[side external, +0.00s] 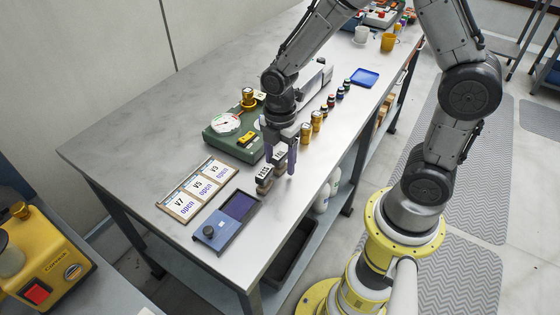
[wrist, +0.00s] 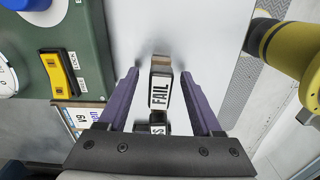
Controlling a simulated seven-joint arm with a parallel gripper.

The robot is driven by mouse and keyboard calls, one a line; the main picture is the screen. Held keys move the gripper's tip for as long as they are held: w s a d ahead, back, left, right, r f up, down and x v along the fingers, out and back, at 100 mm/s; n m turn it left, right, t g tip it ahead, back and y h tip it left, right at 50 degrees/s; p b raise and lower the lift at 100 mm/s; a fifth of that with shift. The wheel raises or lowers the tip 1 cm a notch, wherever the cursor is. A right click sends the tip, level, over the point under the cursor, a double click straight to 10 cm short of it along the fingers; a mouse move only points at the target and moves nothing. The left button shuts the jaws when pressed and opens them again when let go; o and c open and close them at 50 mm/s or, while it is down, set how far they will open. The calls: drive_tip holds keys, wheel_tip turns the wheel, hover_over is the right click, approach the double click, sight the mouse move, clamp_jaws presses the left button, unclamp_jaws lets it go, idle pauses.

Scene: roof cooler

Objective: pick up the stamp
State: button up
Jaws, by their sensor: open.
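Two stamps with black-and-white label tops and brown bases stand on the grey table. In the wrist view the stamp marked FAIL (wrist: 160,92) lies between my finger lines, with clear gaps on both sides. The other stamp, whose label ends in SS (wrist: 152,129), is partly hidden by my gripper body. In the side view the nearer stamp (side external: 264,174) and the FAIL stamp (side external: 279,158) stand beside my gripper (side external: 281,163). My gripper points down, its purple fingers apart and empty. Whether the fingertips reach down to the stamp's height is unclear.
A blue ink pad box (side external: 224,220) and a board of open cards (side external: 198,188) are at the near left. Gold cans (side external: 306,133) stand to the right. Bare table lies at the front right.

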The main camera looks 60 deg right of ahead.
sight(280, 154)
clamp_jaws()
idle(0.3)
idle(0.3)
drive_tip(key=shift+r, duration=0.55)
wheel_tip(280, 154, up, 2)
drive_tip(key=shift+r, duration=0.2)
drive_tip(key=s+r, duration=0.9)
drive_tip(key=s, duration=0.5)
drive_tip(key=shift+d+r, duration=0.25)
drive_tip(key=shift+d, duration=0.1)
